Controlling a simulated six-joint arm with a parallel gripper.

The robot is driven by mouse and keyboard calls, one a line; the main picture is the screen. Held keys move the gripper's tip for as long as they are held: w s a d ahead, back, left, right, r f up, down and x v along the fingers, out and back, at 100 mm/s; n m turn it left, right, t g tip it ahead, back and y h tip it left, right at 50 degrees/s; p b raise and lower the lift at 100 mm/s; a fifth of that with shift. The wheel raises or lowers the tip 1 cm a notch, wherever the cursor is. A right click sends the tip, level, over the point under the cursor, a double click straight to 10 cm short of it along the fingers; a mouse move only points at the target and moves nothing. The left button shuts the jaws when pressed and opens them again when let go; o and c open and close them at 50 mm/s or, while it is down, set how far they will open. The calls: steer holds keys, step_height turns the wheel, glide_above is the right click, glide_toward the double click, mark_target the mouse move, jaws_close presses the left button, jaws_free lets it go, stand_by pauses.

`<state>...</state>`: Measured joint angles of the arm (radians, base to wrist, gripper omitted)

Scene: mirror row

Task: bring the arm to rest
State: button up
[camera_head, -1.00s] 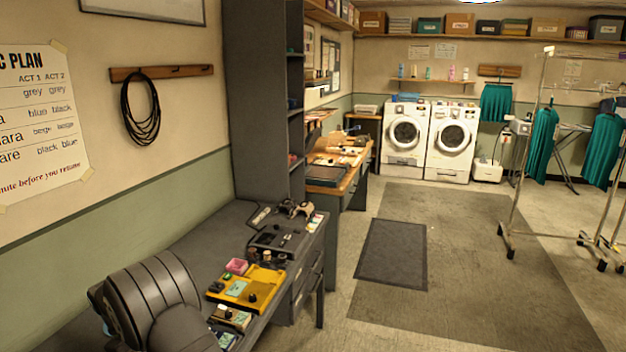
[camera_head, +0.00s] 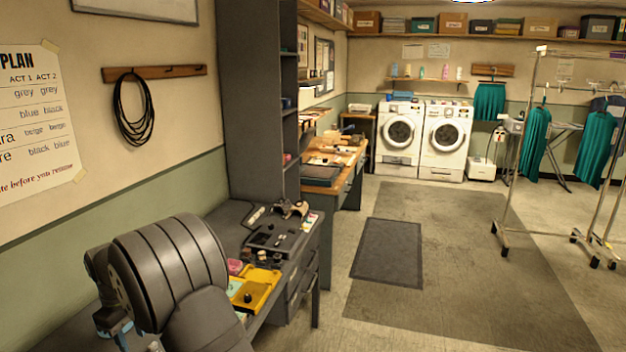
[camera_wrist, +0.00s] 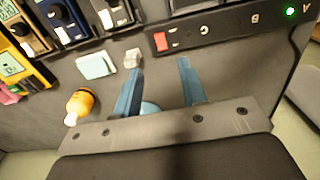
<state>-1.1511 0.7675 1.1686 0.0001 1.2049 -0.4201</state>
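My gripper (camera_wrist: 160,67) is open in the wrist view, its two blue fingers spread apart above a dark grey worktop (camera_wrist: 60,135). Nothing is visibly clasped at the fingertips. A pale blue rounded thing (camera_wrist: 150,108) shows low between the fingers, near their base; I cannot tell what it is or how far below it lies. In the head view my dark grey arm bulks large at the lower left, over the desk.
A yellow-orange bottle (camera_wrist: 80,105) lies left of the fingers, with a pale block (camera_wrist: 97,64) farther off. A dark panel with a red switch (camera_wrist: 160,42) is beyond the fingertips. A yellow tray (camera_head: 255,288) is beside my arm. A tall grey shelf (camera_head: 255,110) stands behind the desk.

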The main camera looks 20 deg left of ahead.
step_height(320, 180, up, 7)
steer(key=shift+y, duration=0.7)
steer(key=shift+f, duration=2.5)
steer(key=shift+o, duration=0.2)
steer(key=o, duration=1.3)
steer(key=shift+h, duration=0.7)
steer(key=w+d+r, duration=0.1)
steer(key=d+r, duration=0.1)
steer(key=d, duration=0.1)
steer(key=w+d+r, duration=0.2)
steer(key=d, duration=0.1)
steer(key=w+d+r, duration=0.2)
steer(key=d, duration=0.1)
steer(key=shift+w+r, duration=0.15)
step_height(320, 180, down, 10)
steer(key=shift+r, duration=0.15)
steer(key=shift+r, duration=0.1)
